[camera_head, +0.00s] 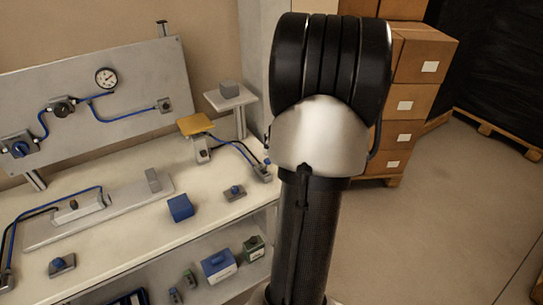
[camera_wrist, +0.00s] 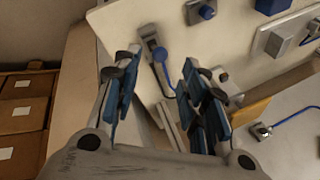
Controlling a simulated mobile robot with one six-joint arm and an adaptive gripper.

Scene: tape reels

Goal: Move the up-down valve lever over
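A small grey valve box stands at the right end of the bench in the head view (camera_head: 262,174). In the wrist view, the valve box (camera_wrist: 150,36) carries a lever with a round blue knob (camera_wrist: 160,54). My gripper (camera_wrist: 160,63) is open, with its two blue-padded fingers on either side of the lever in the picture. A gap shows between the knob and each finger, and the gripper looks empty. How far the tips are from the lever in depth cannot be told. My arm fills the middle of the head view, and my gripper is not visible there.
The bench (camera_head: 120,250) also holds a blue box (camera_head: 180,208), a blue-knobbed switch (camera_head: 235,192) and a yellow plate on a stand (camera_head: 195,124). Blue hoses run to the valve. A gauge panel (camera_head: 140,72) stands behind.

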